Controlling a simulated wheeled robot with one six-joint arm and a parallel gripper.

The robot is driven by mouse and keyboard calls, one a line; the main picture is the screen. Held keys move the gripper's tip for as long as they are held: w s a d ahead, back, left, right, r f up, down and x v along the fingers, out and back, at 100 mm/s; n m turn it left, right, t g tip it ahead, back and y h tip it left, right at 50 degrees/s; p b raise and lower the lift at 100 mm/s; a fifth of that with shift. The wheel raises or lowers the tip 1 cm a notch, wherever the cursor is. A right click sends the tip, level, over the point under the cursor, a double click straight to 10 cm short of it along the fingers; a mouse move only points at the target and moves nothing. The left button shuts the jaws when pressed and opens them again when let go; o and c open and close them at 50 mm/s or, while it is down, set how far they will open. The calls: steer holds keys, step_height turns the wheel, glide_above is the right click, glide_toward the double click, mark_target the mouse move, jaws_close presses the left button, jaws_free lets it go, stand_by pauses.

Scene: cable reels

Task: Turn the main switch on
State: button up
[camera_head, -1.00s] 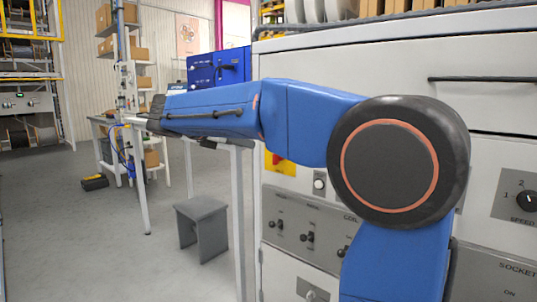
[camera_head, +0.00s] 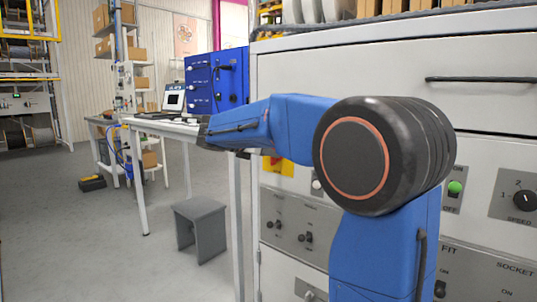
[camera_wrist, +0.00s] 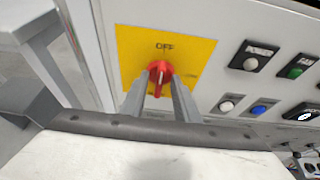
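The main switch is a red rotary knob (camera_wrist: 160,72) on a yellow plate (camera_wrist: 195,50) in the wrist view. The word OFF is printed above it, and the knob's grip stands about upright. My gripper (camera_wrist: 159,90) is open, with one grey finger on each side of the knob's lower part. I cannot tell whether the fingers touch it. In the head view my blue arm covers most of the switch; part of the yellow plate (camera_head: 287,168) shows below the arm. My gripper cannot be made out in that view.
Labelled buttons (camera_wrist: 257,57) sit right of the plate on the white cabinet. A green-lit switch (camera_head: 455,188) and a speed dial (camera_head: 525,201) are farther right in the head view. A grey stool (camera_head: 200,228) and a bench (camera_head: 165,127) stand left. Floor is clear between.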

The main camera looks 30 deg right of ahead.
steer(key=shift+d, duration=0.1)
steer(key=shift+c, duration=0.7)
jaws_close()
steer(key=shift+m, duration=0.3)
steer(key=shift+s+d+f+m+t+h, duration=0.1)
steer(key=shift+s+f+m+t, duration=0.2)
steer(key=shift+m+t, duration=1.4)
steer(key=shift+s+d+f+m+t+h, duration=0.1)
steer(key=shift+s+f+m+t, duration=0.45)
steer(key=shift+m, duration=2)
steer(key=shift+w+d+f+m+t+h, duration=0.1)
steer(key=shift+f+m+t, duration=0.05)
steer(key=shift+m+t, duration=1.65)
steer(key=shift+m+g, duration=0.35)
steer(key=shift+m, duration=0.1)
steer(key=shift+o, duration=0.7)
jaws_free()
